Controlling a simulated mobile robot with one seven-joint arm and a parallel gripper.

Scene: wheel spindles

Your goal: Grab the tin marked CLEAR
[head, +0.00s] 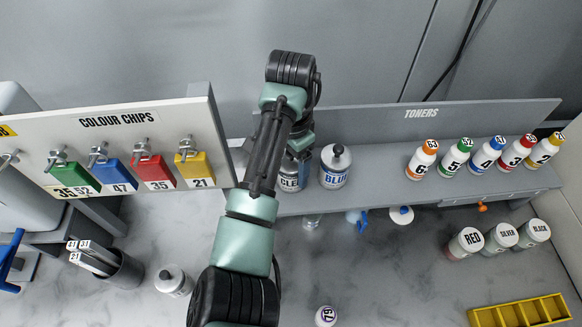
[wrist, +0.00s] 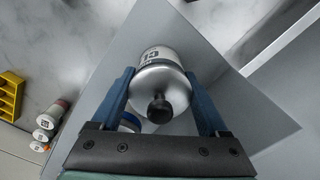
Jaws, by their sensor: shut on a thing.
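The tin marked CLEAR (head: 290,180) is silver with a white label, at the left end of the toner shelf in the head view. My arm hides part of it, and only "CLE" of its word shows. In the wrist view the tin (wrist: 161,88) sits between the two blue fingers of my gripper (wrist: 160,98), its black knob towards the camera. My gripper is shut on the tin, one finger on each side. I cannot tell whether the tin rests on the shelf or is slightly above it.
A tin marked BLUE (head: 335,167) stands just right of the CLEAR tin. Numbered toner bottles (head: 457,157) line the shelf (head: 385,194) further right. The colour chips board (head: 170,122) stands close on the left. The shelf between BLUE and the bottles is clear.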

